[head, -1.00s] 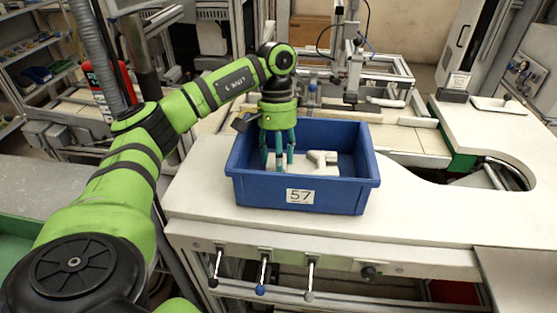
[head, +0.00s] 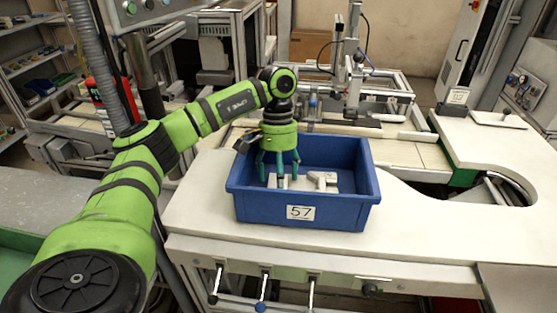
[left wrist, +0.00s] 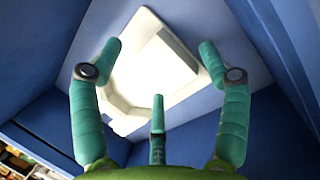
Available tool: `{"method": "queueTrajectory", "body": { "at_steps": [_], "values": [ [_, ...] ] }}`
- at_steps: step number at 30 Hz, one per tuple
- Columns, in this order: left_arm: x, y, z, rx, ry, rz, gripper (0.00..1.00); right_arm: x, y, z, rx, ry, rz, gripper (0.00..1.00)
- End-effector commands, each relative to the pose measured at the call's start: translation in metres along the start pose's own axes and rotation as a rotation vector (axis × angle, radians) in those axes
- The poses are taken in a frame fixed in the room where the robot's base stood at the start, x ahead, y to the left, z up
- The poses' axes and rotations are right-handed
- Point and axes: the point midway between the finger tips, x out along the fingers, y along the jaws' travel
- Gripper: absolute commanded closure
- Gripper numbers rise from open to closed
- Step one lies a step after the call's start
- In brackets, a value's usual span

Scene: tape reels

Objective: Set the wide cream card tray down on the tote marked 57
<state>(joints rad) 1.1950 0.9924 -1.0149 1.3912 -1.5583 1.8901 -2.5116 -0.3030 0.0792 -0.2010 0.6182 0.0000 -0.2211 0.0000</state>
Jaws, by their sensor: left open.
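The cream card tray (head: 322,180) lies low inside the blue tote marked 57 (head: 335,212), apparently on its floor. It also shows in the left wrist view (left wrist: 152,68), pale and angular with a raised edge. My left gripper (head: 279,184) reaches down into the left part of the tote. Its teal fingers are open and spread around and over the near part of the tray. In the left wrist view the fingers (left wrist: 160,85) stand apart, and I cannot tell whether any touches the tray. The fingers hide part of the tray in the head view. My right gripper is not in view.
The tote stands on a white worktop (head: 430,220) with free room to its right. Its walls rise close around my left gripper. A frame machine (head: 350,90) stands behind. Several levers hang under the worktop's front edge.

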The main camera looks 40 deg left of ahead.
Motion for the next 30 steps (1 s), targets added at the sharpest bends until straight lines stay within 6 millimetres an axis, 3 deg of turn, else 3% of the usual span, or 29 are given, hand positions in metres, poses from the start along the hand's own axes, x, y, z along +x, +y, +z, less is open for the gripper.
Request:
{"method": "queueTrajectory", "body": {
  "at_steps": [8,12,18,30],
  "values": [
    [-0.052,0.001,-0.001,0.0,0.008,0.003,0.24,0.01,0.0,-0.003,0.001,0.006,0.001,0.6],
    [-0.082,0.001,0.0,-0.001,0.006,0.0,0.24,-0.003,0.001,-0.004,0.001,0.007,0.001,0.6],
    [-0.11,0.001,0.0,0.0,0.003,0.001,0.24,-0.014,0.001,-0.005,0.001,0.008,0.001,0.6],
    [-0.12,0.0,0.0,0.001,0.001,0.001,0.24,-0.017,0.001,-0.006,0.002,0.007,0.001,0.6]
  ]
}}
